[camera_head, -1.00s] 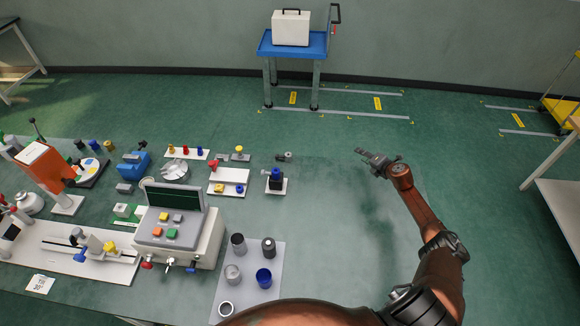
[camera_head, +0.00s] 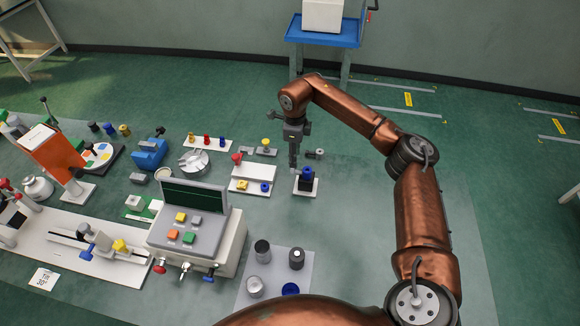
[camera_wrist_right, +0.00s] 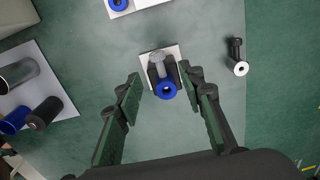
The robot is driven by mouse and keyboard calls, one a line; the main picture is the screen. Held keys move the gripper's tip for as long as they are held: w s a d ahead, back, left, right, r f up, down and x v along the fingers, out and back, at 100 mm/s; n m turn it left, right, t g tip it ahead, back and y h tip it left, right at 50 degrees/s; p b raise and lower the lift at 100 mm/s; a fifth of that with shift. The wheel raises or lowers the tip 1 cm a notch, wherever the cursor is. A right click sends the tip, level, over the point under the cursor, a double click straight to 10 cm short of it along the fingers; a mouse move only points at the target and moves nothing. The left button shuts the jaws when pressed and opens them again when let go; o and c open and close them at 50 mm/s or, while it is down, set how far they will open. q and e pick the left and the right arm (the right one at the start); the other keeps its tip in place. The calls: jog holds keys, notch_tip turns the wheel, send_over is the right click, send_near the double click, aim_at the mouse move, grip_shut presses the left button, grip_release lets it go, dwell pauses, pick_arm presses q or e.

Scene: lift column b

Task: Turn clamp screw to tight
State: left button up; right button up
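A small black block with a blue round knob (camera_head: 307,173) stands on a white base plate (camera_head: 301,190); I take this to be the clamp screw. In the right wrist view the blue knob (camera_wrist_right: 166,90) has a dark centre, and a grey headed part (camera_wrist_right: 157,58) lies beside it. My right gripper (camera_head: 293,163) points down just left of and behind the block in the head view. In the right wrist view its two fingers (camera_wrist_right: 160,82) are apart, one on each side of the block, with nothing between them touching. My left gripper is not in view.
A small dark fitting with a white end (camera_wrist_right: 237,57) lies near the block. A white plate with coloured knobs (camera_head: 252,172) is left of it. A grey console (camera_head: 195,232) and a mat with several cups (camera_head: 258,288) are nearer. The table right of the block is clear.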

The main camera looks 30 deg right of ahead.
aim_at(296, 172)
jog(key=f, duration=0.7)
jog(key=shift+w+a+f+b, duration=0.2)
jog(key=shift+w+a+b, duration=0.1)
jog(key=shift+a, duration=0.1)
jog(key=shift+c, duration=0.3)
jog(key=shift+s, duration=0.1)
grip_shut()
